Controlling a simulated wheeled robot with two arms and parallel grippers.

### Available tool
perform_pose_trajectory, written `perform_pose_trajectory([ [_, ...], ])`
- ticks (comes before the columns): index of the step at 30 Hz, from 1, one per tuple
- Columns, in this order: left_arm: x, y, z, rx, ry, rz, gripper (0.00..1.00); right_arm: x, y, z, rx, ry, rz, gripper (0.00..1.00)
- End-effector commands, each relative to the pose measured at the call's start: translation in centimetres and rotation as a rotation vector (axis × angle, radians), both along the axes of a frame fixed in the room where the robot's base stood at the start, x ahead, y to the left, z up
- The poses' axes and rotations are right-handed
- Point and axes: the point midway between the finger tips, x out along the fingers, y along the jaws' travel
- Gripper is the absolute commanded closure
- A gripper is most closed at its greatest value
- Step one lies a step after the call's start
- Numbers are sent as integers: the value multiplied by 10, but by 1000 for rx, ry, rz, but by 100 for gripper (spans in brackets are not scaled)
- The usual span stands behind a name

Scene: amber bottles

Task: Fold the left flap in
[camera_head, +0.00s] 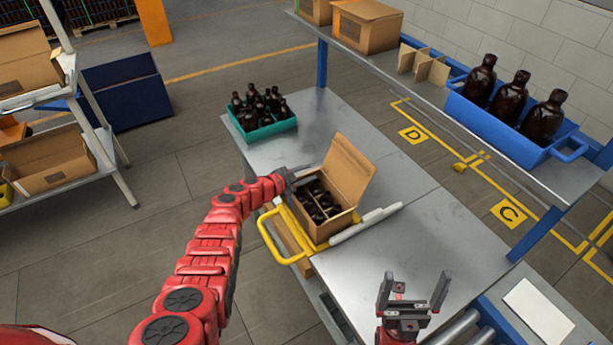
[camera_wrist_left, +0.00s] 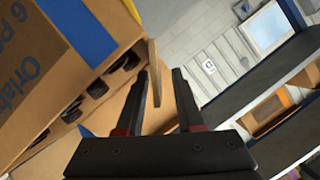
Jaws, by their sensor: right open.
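An open cardboard box (camera_head: 322,228) stands on the metal table with dark bottles (camera_head: 316,198) inside. Its large back flap (camera_head: 350,168) stands up. My left gripper (camera_head: 290,177) is at the box's left upper edge. In the left wrist view its two fingers (camera_wrist_left: 160,70) are apart, with a thin upright cardboard flap (camera_wrist_left: 154,75) between them, closer to the left finger. A clear gap shows on the other side. Bottle tops (camera_wrist_left: 98,90) and a printed box panel (camera_wrist_left: 35,65) show at left. My right gripper (camera_head: 412,290) is open and empty above the table's front right.
A yellow-handled holder (camera_head: 272,250) surrounds the box's base. A teal crate of bottles (camera_head: 268,128) sits at the table's far left. A raised shelf at right holds a blue crate (camera_head: 500,125) with large bottles. Bare tabletop (camera_head: 420,235) lies right of the box.

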Motion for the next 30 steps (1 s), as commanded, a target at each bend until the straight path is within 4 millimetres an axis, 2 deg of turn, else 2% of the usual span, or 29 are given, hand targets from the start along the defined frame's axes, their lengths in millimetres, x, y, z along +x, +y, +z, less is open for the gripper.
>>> perform_pose_trajectory([
  [5,0,0,0,0,1,0,64,0,0,0,0,0,0,0],
  [11,-1,0,0,0,1,0,98,0,0,0,0,0,0,0],
  [12,-1,0,0,0,1,0,100,0,0,0,0,0,0,0],
  [23,-1,-1,-1,8,-11,-1,100,0,0,1,0,0,0,0],
  [27,-5,-5,-5,66,-102,-4,100,0,0,1,0,0,0,0],
  [30,-9,-6,-13,127,-188,-4,100,0,0,-7,0,0,0,0],
])
